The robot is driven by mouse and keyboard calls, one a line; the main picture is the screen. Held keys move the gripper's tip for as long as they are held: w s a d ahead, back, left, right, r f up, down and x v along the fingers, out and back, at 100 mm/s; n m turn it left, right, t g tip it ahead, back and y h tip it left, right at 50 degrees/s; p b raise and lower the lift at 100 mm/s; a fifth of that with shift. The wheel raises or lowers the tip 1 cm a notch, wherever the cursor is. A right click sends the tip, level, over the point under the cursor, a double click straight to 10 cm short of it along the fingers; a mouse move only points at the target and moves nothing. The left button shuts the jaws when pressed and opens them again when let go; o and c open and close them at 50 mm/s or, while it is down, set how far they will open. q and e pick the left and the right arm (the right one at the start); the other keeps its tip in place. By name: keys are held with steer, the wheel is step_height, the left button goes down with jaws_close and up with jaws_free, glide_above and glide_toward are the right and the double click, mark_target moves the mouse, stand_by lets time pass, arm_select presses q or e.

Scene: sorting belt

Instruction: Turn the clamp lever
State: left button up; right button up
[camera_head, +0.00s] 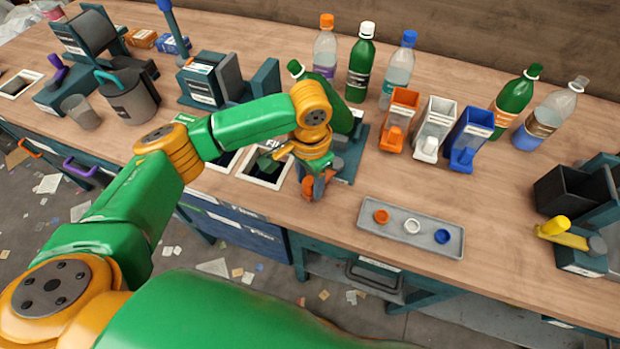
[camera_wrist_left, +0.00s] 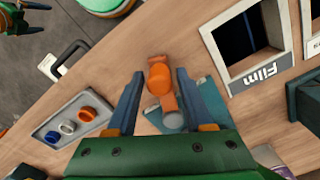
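An orange lever with a grey round pivot (camera_wrist_left: 159,76) lies between the two fingers of my left gripper (camera_wrist_left: 158,100) in the left wrist view. A gap shows on each side of it, so the gripper is open around the lever. Its teal base plate (camera_wrist_left: 205,96) lies on the table beneath. In the head view my left gripper (camera_head: 316,186) points down at the table's front part and mostly hides the lever; the teal plate (camera_head: 352,165) shows behind it.
A grey tray with orange, white and blue rings (camera_head: 378,230) lies to the right. Framed openings (camera_head: 268,176), one labelled Film, are beside the gripper. Bottles (camera_head: 361,62) and coloured bins (camera_head: 434,128) stand behind. A yellow lever (camera_head: 555,229) stands at far right.

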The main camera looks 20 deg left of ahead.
arm_select(q)
jaws_close()
steer(key=shift+r, duration=0.1)
stand_by(1.1)
